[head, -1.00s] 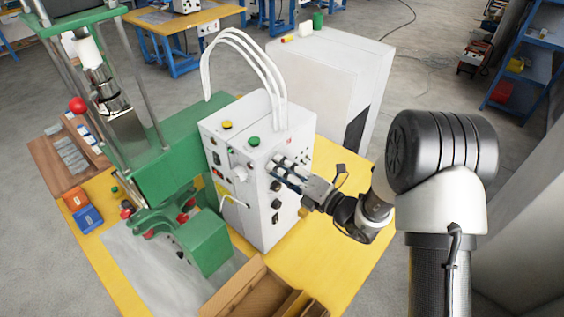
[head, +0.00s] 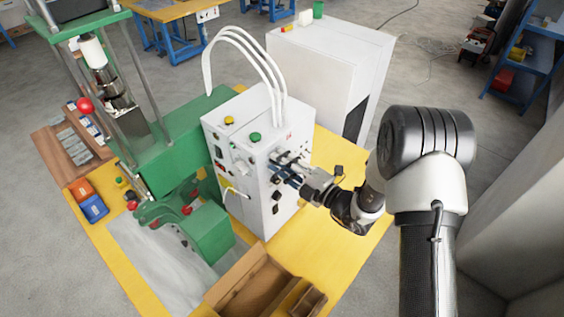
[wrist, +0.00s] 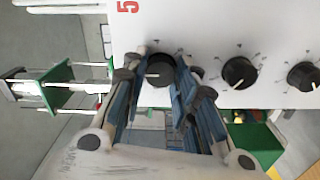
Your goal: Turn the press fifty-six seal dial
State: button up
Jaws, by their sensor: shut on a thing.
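The white control box (head: 243,185) of the press stands on the yellow table, with a column of black dials on its right face. In the wrist view my gripper (wrist: 158,88) is shut on the black dial (wrist: 160,72) nearest the red number, its blue-lined fingers on either side of the knob. A pale pointer mark shows on the knob. In the head view my gripper (head: 281,169) covers this dial. Two more dials, a middle one (wrist: 240,73) and an end one (wrist: 303,76), are free. The number is partly cut off, and the dial labels are too small to read.
A green press (head: 175,160) stands left of the box, and white hoses (head: 262,62) arch from the box top. A brown open tray (head: 245,290) lies at the table's front. Bare yellow table (head: 310,235) shows below my wrist. A white cabinet (head: 320,65) stands behind.

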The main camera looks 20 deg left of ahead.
jog(key=o, duration=1)
jog(key=shift+o, duration=0.2)
jog(key=v, duration=1.2)
jog(key=shift+s, duration=0.1)
